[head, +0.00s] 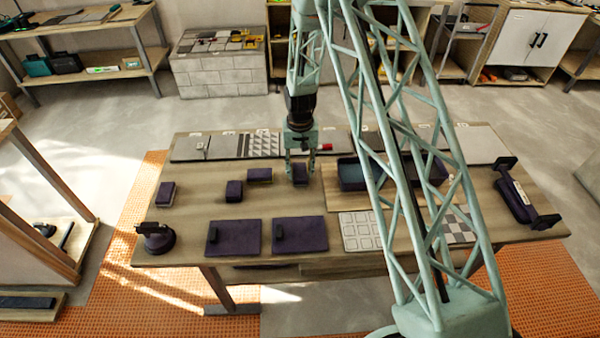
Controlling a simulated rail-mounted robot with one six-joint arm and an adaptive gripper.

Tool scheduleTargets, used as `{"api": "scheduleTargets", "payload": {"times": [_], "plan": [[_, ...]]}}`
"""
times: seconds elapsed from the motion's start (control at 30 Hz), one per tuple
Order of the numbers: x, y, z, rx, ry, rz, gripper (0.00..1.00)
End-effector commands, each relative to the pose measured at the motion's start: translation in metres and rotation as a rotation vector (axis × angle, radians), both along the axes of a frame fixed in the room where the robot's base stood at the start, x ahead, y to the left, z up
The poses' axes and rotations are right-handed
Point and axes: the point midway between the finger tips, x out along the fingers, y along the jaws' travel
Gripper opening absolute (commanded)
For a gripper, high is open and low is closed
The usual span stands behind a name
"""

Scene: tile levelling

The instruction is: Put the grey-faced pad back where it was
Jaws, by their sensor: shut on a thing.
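My gripper (300,171) points down over the back middle of the workbench, its fingers on either side of a small dark purple pad (300,176). It is shut on this pad. The pad is at or just above the table top; I cannot tell which. Its underside is hidden, so I cannot see whether its face is grey. Three similar purple pads lie to the left: one close by (260,175), one further left (234,190) and one at the far left (166,192).
Two purple boards with dark handles, a left one (222,245) and a right one (311,244), lie in front. Sample panels (222,147) line the back edge. An open tray (352,185) stands right of my gripper. A suction-cup-like tool (157,240) sits front left.

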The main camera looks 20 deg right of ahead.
Motion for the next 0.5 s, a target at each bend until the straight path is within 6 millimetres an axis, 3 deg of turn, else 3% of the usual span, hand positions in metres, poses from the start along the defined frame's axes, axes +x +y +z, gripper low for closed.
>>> {"api": "scheduleTargets", "payload": {"times": [0.47, 0.5], "plan": [[0.0003, 0.0000, -0.0040, 0.000, -0.001, 0.000, 0.20], [0.0003, 0.0000, -0.0043, 0.000, -0.001, 0.000, 0.32]]}}
